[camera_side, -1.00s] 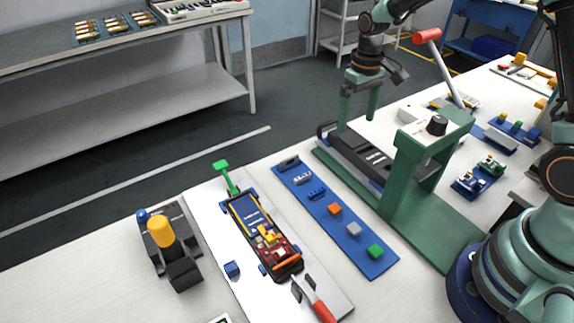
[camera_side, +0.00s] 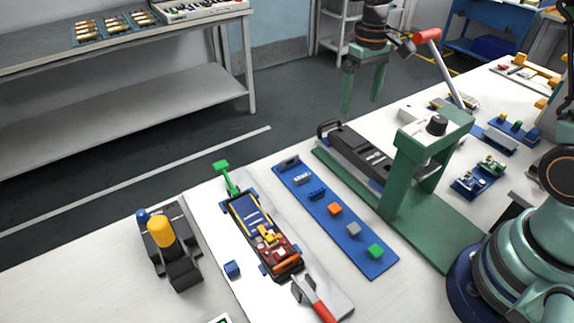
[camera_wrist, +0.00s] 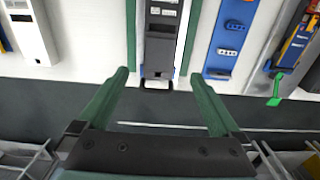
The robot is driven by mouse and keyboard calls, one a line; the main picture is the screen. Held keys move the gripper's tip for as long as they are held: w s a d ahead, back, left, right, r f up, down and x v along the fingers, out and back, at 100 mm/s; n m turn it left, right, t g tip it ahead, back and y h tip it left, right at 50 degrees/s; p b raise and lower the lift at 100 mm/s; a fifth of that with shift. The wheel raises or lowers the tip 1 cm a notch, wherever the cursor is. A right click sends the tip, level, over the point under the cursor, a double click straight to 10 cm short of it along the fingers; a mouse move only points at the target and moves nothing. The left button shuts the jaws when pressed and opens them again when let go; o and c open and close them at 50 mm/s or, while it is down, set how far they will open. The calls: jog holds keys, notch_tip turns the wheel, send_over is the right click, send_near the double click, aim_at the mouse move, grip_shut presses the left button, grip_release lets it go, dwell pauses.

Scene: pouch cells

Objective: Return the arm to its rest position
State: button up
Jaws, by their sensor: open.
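My gripper (camera_side: 362,92) is at the top centre of the side view, raised above the far edge of the bench. Its two green fingers are spread apart with nothing between them. In the wrist view the open fingers (camera_wrist: 160,92) frame the handle end of a black case (camera_wrist: 160,45), which lies beyond the fingertips and apart from them. In the side view this black case (camera_side: 358,150) lies on the green base of a press (camera_side: 412,160). My arm's rest position is not marked in either view.
A blue strip (camera_side: 335,218) with small coloured blocks lies left of the press. Left of it, a board (camera_side: 217,222) carries a blue and black device (camera_side: 262,235). The press's red-tipped lever (camera_side: 440,65) rises right of my gripper. Open floor lies behind the bench.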

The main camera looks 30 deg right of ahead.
jog(key=s+a+r+t, duration=0.2)
jog(key=s+r+t, duration=0.1)
jog(key=s+r, duration=0.3)
jog(key=s+a+r+t, duration=0.1)
jog(key=s+r+t, duration=0.25)
jog(key=s, duration=0.45)
jog(key=w+a+f+n+g, duration=0.1)
jog(key=a+f+n+g, duration=0.15)
jog(key=a+n, duration=0.9)
jog(key=w+a+f+n+g, duration=0.1)
jog(key=a+n+g, duration=0.45)
jog(key=a, duration=1.15)
jog(key=shift+n+t, duration=0.5)
jog(key=shift+t, duration=0.25)
jog(key=f, duration=0.9)
jog(key=shift+s+d+f, duration=0.2)
jog(key=shift+f, duration=0.05)
